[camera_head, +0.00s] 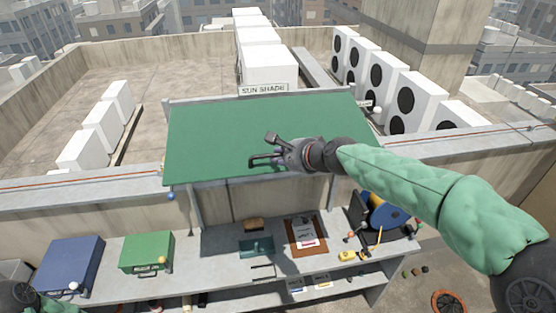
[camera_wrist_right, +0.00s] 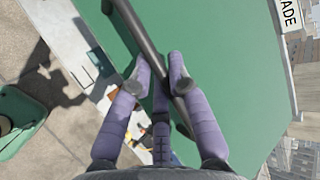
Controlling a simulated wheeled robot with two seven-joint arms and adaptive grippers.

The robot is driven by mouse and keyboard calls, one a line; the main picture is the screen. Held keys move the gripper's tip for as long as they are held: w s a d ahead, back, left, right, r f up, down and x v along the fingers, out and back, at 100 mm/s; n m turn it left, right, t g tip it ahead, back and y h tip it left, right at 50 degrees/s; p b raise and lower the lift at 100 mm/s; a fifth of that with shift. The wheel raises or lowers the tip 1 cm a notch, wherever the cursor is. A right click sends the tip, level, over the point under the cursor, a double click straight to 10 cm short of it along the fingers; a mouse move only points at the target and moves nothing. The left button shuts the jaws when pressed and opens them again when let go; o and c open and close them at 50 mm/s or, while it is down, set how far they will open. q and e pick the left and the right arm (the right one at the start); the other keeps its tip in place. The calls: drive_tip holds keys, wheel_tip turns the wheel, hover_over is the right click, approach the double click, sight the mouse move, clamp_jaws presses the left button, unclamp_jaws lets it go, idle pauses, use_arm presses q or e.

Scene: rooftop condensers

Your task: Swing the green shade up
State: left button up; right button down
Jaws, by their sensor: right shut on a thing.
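The green shade (camera_head: 215,130) is a flat panel spread above the workbench, sloping down toward me, with a "SUN SHADE" sign (camera_head: 263,89) at its far edge. A dark bar handle (camera_head: 262,161) is on its face near the lower edge. My right gripper (camera_head: 282,158) is at this handle. In the right wrist view, the purple fingers (camera_wrist_right: 162,82) lie on both sides of the dark bar (camera_wrist_right: 140,32), closed on it, with the green panel (camera_wrist_right: 235,95) behind. Of my left arm only a part shows at the bottom left; its gripper is out of view.
Below the shade, the grey bench holds a blue box (camera_head: 68,265), a green box (camera_head: 147,252), a teal tray (camera_head: 256,247), a clipboard (camera_head: 305,234) and a blue reel (camera_head: 385,212). A parapet wall runs behind; white condenser units (camera_head: 378,75) stand beyond it.

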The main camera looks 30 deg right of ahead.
drive_tip(key=shift+r, duration=0.2)
drive_tip(key=c, duration=1.4)
unclamp_jaws()
drive_tip(key=shift+f, duration=0.1)
drive_tip(key=v, duration=1.2)
